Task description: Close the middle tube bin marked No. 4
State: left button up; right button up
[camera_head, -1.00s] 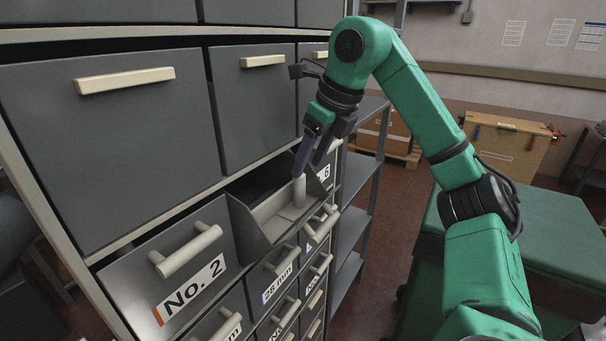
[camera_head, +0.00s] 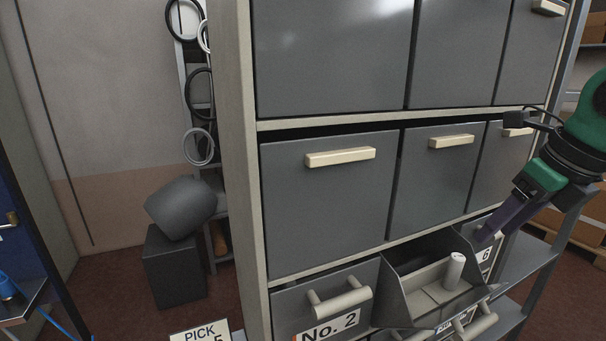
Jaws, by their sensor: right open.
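The middle bin (camera_head: 405,300) stands tilted open in the cabinet row between the bin marked No. 2 (camera_head: 290,303) and the one marked 6 (camera_head: 486,254). Its own number does not show from here. A pale tube (camera_head: 454,271) stands upright inside it, and its light inner floor is visible. My right gripper (camera_head: 490,238) comes in from the right, open, with its dark fingers pointing down-left near the bin's back right corner. I cannot tell whether it touches the bin. My left gripper is not in view.
Grey drawers with cream handles (camera_head: 340,157) fill the rows above. A shelf (camera_head: 530,262) stands right of the cabinet. Left of it are a dark box (camera_head: 174,268) and rings (camera_head: 199,147) on a rack. A sign reading PICK (camera_head: 200,333) is at the bottom.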

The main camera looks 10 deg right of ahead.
aim_at(410, 294)
jog(key=k, duration=0.95)
